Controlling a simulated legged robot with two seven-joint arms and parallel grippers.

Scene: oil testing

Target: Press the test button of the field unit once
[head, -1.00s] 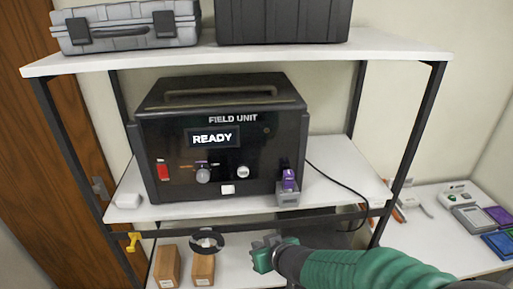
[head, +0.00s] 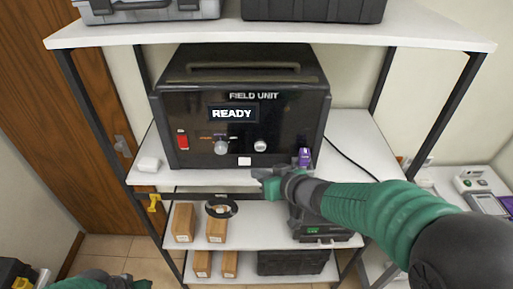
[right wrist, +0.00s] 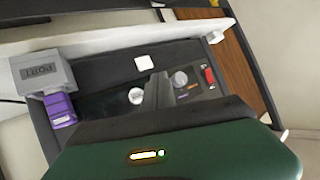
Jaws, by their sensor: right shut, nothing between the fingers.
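The black field unit (head: 240,110) stands on the middle shelf, its display (head: 232,113) reading READY. Its front has a red switch (head: 183,139), a grey knob (head: 221,148), a round white button (head: 260,145) and a white square (head: 244,161); labels there are too small to read. My right gripper (head: 266,180) is shut and empty, low in front of the unit, right of the white square. In the right wrist view, the round button (right wrist: 136,96) shows beside my fingers (right wrist: 161,90); contact cannot be told. My left gripper (head: 118,283) is mostly cut off at bottom left.
A purple-topped piece (head: 304,155) in a grey port block (right wrist: 40,72) stands at the unit's right. The shelf edge (head: 200,187) runs below the unit. Boxes (head: 216,229) and a black ring (head: 221,207) are on the lower shelf. A white block (head: 148,164) sits left.

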